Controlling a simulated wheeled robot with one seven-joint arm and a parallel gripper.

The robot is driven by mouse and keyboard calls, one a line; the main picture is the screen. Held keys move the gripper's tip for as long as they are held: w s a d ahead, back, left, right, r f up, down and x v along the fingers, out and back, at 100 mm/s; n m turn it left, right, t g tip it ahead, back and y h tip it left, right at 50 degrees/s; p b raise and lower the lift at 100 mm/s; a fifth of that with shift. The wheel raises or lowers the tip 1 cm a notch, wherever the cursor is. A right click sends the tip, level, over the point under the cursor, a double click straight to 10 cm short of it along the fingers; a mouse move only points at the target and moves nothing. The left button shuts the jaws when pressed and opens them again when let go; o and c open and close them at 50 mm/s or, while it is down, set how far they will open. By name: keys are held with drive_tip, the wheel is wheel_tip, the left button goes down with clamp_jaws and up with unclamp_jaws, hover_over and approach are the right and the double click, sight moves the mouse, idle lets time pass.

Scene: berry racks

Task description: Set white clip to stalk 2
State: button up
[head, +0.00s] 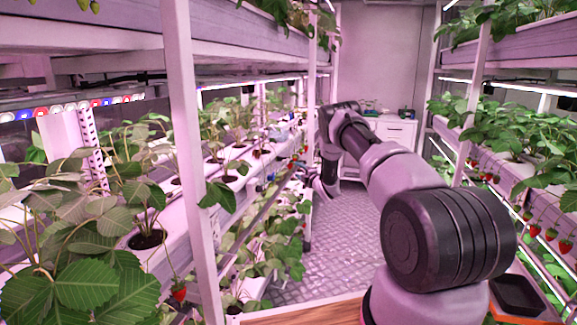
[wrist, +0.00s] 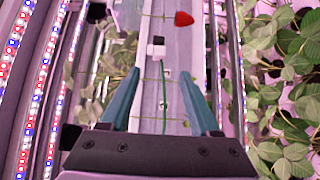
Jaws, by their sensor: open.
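My gripper (wrist: 158,75) is open, its two teal fingers apart in the wrist view. A small white clip with a black top (wrist: 158,48) shows just beyond the fingertips, between their lines. A thin green stalk (wrist: 165,100) runs up between the fingers towards the clip; I cannot tell if they touch. I see no number marking stalk 2. In the head view my gripper (head: 322,186) hangs beside the left rack's trough, far down the aisle. The clip is too small to make out there.
A red strawberry (wrist: 184,18) lies beyond the clip. Leaves (wrist: 285,60) crowd the right of the wrist view, and LED strips (wrist: 52,90) line the left. In the head view, a rack post (head: 190,150) stands near, and the aisle floor (head: 335,245) is clear.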

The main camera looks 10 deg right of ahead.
sight(287, 163)
drive_tip(key=x, duration=1)
drive_tip(key=shift+w, duration=0.2)
clamp_jaws()
idle(1.2)
